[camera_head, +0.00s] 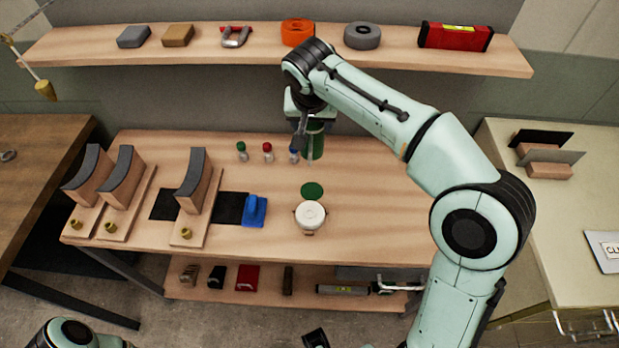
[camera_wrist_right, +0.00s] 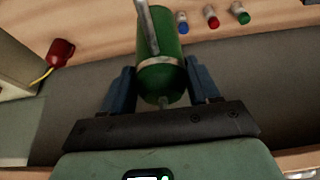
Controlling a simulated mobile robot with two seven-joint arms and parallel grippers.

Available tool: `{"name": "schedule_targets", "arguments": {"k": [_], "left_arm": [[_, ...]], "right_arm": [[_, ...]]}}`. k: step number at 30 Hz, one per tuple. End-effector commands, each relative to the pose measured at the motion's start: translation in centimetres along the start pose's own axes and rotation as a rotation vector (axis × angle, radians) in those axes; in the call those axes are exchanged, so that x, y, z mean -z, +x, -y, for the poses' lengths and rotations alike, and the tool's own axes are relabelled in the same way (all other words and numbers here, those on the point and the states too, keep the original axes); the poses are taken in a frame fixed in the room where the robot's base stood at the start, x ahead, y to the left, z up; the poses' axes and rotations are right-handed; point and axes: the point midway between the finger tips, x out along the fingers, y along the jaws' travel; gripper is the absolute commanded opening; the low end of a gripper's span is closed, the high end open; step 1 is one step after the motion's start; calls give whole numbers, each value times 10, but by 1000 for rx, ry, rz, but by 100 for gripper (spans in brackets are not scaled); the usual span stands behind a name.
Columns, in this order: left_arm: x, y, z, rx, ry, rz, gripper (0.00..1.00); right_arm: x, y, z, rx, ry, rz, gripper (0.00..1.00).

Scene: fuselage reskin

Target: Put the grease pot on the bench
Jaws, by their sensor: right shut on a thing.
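The grease pot, a green cylinder with a metal band, is in my right gripper. It shows in the head view (camera_head: 313,143) and between the blue fingers in the wrist view (camera_wrist_right: 162,88). My right gripper (camera_head: 309,122) is shut on it, over the back part of the bench (camera_head: 375,190). A grey bar runs along the pot, and a small tip sticks out at its near end in the wrist view. A flat green disc (camera_head: 312,190) lies on the bench in front of the pot.
A white round-topped item (camera_head: 310,214) stands just in front of the disc. Small capped bottles (camera_head: 267,153) are left of the pot. A blue tool (camera_head: 254,210) and curved-topped blocks (camera_head: 193,190) stand further left. A loaded shelf (camera_head: 200,57) is behind. The bench's right side is clear.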

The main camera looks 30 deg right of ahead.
Motion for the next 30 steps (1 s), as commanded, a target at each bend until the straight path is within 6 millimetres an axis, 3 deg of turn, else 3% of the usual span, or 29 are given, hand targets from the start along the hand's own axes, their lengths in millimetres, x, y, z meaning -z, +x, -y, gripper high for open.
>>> {"name": "schedule_targets", "arguments": {"k": [3,12,30], "left_arm": [[-1,10,4,1,-1,4,43],[-2,21,8,2,-2,8,43],[0,28,10,2,-3,5,43]], "right_arm": [[-14,32,-1,-3,0,3,0],[-42,98,-1,-2,1,1,0],[-67,158,0,0,2,-2,0]]}}
